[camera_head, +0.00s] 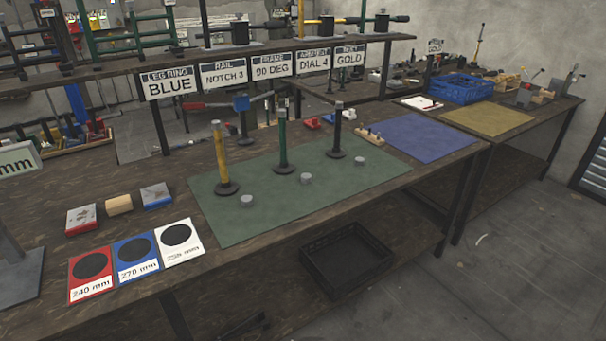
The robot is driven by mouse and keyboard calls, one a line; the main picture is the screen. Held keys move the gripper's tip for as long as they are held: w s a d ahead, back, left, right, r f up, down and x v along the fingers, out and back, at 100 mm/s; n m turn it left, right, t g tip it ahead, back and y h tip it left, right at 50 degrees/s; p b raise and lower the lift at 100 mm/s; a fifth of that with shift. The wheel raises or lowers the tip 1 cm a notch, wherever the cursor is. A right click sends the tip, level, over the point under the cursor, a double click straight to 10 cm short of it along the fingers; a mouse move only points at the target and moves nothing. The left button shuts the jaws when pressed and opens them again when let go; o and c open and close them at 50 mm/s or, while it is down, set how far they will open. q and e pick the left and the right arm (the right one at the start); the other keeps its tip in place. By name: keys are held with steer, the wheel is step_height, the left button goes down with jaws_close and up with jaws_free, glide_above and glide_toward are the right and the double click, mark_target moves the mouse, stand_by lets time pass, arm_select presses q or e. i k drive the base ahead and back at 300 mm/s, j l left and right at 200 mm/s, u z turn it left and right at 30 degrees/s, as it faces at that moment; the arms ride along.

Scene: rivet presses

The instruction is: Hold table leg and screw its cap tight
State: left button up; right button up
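Three legs stand upright on round dark bases on a green mat (290,218): a yellow leg (221,155), a green leg (283,142) and a black leg (337,132). Each has a greyish top end; I cannot tell whether these are fitted caps. Three small grey pieces, possibly caps, lie apart on the mat in front of the legs: one near the yellow leg (247,200), one near the green leg (306,179) and one near the black leg (360,161). Neither of my grippers is in view.
Red, blue and white cards (137,271) marked with lengths lie at the front left, near several small blocks (119,205). Signs (250,69) hang from the shelf behind. A blue mat (425,143) is to the right. A black crate (345,262) sits below the table edge.

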mark_target(283, 168)
steer(key=l+u, duration=0.1)
steer(key=u, duration=0.25)
steer(key=i+l+u, duration=0.1)
steer(key=u, duration=0.3)
steer(key=l+u, duration=0.1)
steer(key=u, duration=0.25)
steer(key=l+u, duration=0.35)
steer(key=l, duration=0.15)
steer(key=i+l+u, duration=0.1)
steer(key=l+u, duration=0.25)
steer(key=l, duration=0.85)
steer(key=k+l+u, duration=0.15)
steer(key=l, duration=1.2)
steer(key=k+u, duration=0.05)
